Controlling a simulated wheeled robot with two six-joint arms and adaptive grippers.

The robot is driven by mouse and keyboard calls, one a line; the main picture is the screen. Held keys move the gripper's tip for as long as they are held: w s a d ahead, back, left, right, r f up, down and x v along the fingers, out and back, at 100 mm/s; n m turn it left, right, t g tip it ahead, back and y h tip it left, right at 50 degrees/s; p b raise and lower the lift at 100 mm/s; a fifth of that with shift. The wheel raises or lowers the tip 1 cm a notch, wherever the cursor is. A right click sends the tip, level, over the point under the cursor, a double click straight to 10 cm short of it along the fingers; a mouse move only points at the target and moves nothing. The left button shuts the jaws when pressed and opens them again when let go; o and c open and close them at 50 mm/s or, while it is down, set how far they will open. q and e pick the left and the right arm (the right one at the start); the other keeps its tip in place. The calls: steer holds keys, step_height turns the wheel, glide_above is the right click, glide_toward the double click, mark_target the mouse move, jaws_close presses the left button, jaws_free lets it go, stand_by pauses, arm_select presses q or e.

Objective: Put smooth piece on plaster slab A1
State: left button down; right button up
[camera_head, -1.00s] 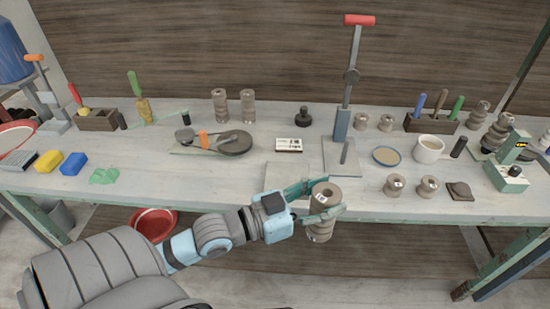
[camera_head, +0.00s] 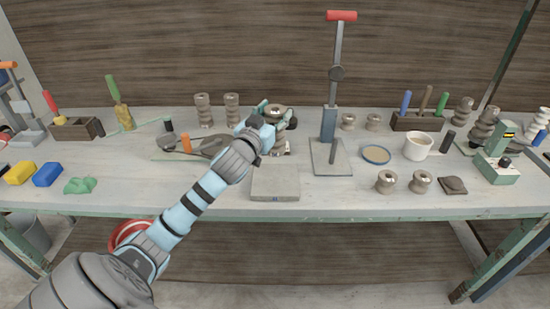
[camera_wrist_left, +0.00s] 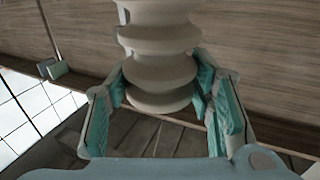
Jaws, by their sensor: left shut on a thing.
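My left gripper (camera_head: 270,118) is shut on a grey-brown ribbed piece (camera_head: 275,110), holding it toward the back of the bench. In the left wrist view, the ribbed piece (camera_wrist_left: 158,68) sits between the teal finger pads (camera_wrist_left: 165,100), and its rings look smooth. The gripper and wrist hide much of it in the head view. A flat grey slab (camera_head: 275,185) lies at the bench's front edge, nearer than the held piece. A small mark on its front side is too small to read, so I cannot confirm it is A1. My right gripper is not in view.
A lever press (camera_head: 330,155) with a red handle stands just right of the slab. Two taller ribbed pieces (camera_head: 203,110) (camera_head: 232,110) stand behind left.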

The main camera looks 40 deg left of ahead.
mark_target(275, 147)
arm_select(q)
step_height(275, 147, down, 11)
steer(key=b, duration=0.2)
steer(key=shift+w+r+b, duration=0.1)
steer(key=shift+b, duration=0.2)
steer(key=c, duration=0.8)
jaws_free()
steer(key=shift+o, duration=0.2)
steer(key=v, duration=1.2)
steer(key=shift+b, duration=0.3)
